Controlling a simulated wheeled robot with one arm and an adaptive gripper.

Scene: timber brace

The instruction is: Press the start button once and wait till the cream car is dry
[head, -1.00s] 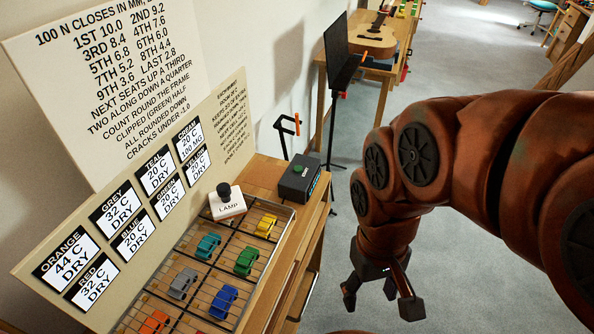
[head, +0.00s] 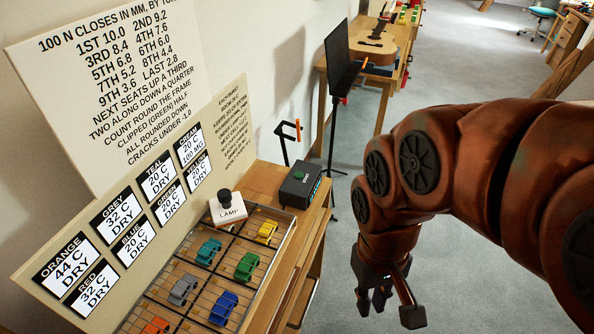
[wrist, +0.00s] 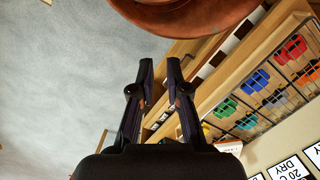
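The green start button (head: 299,174) sits on a dark box (head: 304,186) on the wooden bench, beyond the rack in the head view. The cream label (head: 190,147) on the board reads 20 C and 100 MG, while other labels read DRY. I cannot make out the cream car; the white LAMP block (head: 228,208) with a black knob covers part of the rack's far left area. My gripper (head: 372,303) hangs empty right of the bench, well apart from the button. In the wrist view its fingertips (wrist: 160,61) are partly closed, with a gap between them.
The wire rack (head: 196,243) holds several coloured cars, including yellow (head: 266,231) and blue (head: 223,307). The grey floor right of the bench is open.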

